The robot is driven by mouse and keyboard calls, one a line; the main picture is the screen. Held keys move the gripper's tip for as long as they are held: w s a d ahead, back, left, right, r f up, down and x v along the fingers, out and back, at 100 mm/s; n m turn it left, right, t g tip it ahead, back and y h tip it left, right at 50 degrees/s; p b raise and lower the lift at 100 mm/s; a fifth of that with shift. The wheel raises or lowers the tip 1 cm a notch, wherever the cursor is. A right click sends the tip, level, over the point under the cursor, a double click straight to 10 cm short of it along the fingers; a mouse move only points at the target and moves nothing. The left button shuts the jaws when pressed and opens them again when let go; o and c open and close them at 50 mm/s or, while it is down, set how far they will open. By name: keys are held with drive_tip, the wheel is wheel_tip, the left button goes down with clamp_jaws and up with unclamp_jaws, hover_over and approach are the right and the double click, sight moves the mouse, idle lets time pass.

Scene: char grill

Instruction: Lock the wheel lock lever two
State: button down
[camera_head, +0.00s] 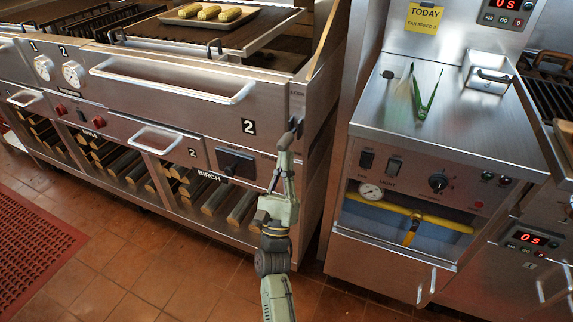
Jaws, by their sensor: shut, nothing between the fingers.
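The grill's stainless front panel carries a black plate marked "2" (248,127) near its right corner. My gripper (288,141) is shut and empty, reaching up to that corner just right of the plate. A small dark part (297,124) sits at the corner by my fingertips. It may be wheel lock lever two, but it is too small and too covered by my gripper to tell its position. I cannot tell whether my fingertips touch it.
A long bar handle (175,84) sticks out from the grill front, and a black control box (236,163) sits below plate 2. A steel fryer-like unit (450,120) with green tongs (426,100) stands right, across a narrow gap. Tiled floor (130,265) is open at front left.

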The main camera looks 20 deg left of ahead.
sight(288, 139)
drive_tip(key=shift+s+r+b, duration=0.3)
drive_tip(key=shift+r+b, duration=0.6)
drive_tip(key=shift+b, duration=0.05)
drive_tip(key=shift+s+r+b, duration=0.3)
drive_tip(key=shift+r+b, duration=0.55)
drive_tip(key=shift+b, duration=0.1)
drive_tip(key=shift+h, duration=0.3)
